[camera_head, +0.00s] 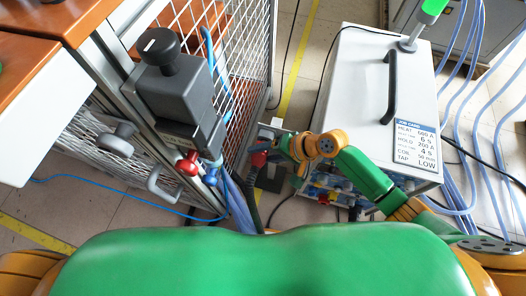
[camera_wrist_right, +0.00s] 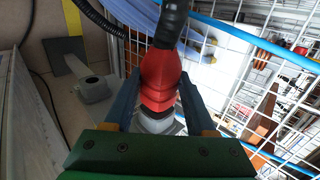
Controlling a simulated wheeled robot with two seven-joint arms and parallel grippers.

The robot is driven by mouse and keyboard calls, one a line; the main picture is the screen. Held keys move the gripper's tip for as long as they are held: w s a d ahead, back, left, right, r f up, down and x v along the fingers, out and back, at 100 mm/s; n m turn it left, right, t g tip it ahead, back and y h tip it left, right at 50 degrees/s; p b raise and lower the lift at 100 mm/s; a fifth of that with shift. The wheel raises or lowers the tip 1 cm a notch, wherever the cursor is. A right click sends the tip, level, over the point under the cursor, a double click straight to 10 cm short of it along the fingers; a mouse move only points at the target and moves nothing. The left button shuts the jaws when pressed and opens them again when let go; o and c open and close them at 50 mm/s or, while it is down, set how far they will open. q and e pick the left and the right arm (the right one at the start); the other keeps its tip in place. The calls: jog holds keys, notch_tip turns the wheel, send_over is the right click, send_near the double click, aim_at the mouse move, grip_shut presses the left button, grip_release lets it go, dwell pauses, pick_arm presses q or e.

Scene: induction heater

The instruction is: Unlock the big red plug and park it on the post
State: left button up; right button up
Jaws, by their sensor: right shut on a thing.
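The big red plug (camera_wrist_right: 160,78) is between the two blue fingers of my right gripper (camera_wrist_right: 160,88), which is shut on it. A thick black cable leaves its far end, and a light grey collar shows below the red body. In the head view the red plug (camera_head: 258,159) is at the tip of my right arm, left of the grey-white cabinet. A grey fitting with a short post and a square plate (camera_wrist_right: 92,86) stands to the left in the wrist view, apart from the plug. Whether the plug is locked cannot be told. My left gripper is out of view.
A white cabinet (camera_head: 352,75) with a black handle stands right of my right gripper. A dark grey machine head (camera_head: 180,92) with red and blue connectors and a wire-mesh fence (camera_head: 247,45) stand to the left. Blue hoses and cables run near the plug.

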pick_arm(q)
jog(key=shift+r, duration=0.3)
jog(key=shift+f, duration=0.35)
pick_arm(e)
jog(key=shift+w+d, duration=0.15)
jog(key=shift+w, duration=0.4)
jog(key=o, duration=1.3)
jog(key=shift+o, duration=0.2)
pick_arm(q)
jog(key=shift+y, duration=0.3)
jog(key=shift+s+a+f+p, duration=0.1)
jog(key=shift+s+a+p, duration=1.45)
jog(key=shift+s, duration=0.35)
pick_arm(e)
jog(key=v, duration=0.7)
